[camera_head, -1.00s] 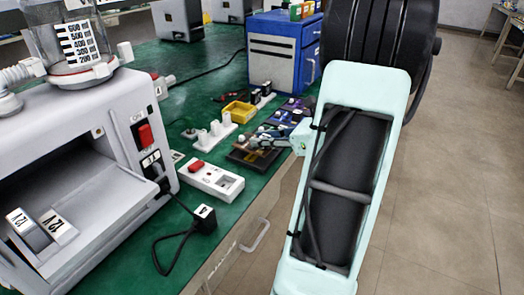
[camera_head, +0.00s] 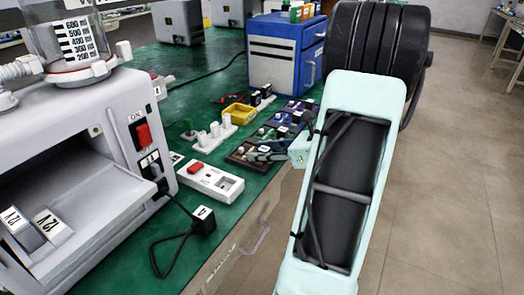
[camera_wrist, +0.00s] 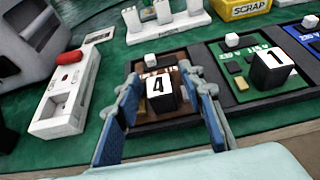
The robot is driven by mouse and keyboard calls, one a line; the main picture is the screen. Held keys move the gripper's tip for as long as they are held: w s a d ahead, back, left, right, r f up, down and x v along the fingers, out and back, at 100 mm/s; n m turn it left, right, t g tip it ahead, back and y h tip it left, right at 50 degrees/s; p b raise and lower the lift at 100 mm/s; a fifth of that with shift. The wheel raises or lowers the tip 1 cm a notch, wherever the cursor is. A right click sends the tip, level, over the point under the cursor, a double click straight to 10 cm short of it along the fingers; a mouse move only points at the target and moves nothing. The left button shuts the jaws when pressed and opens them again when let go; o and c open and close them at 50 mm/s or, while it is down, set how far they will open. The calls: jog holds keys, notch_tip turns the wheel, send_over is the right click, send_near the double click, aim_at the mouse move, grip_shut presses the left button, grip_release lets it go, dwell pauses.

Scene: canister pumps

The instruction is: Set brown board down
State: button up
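The brown board (camera_wrist: 170,123) lies flat in the near end slot of a dark tray, at the end of a row of boards. In the head view the brown board (camera_head: 238,155) is partly behind my gripper. A black block with a white top marked 4 (camera_wrist: 160,91) stands on it, beside a small white knob. My gripper (camera_wrist: 160,78) is over the board, its blue-grey fingers on both sides of the block. Narrow gaps seem to show between fingers and block. My gripper also shows in the head view (camera_head: 252,156).
A green board with a block marked 1 (camera_wrist: 271,70) and a blue board lie to the right. A white power strip (camera_wrist: 67,100) is on the left. A white pegged rack (camera_wrist: 166,22) and yellow scrap bin (camera_wrist: 240,8) stand behind. The bench edge is close in front.

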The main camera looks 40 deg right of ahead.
jog(key=shift+r, duration=0.3)
jog(key=p+v, duration=0.2)
jog(key=v, duration=1)
jog(key=shift+f+p, duration=0.2)
jog(key=shift+p, duration=0.2)
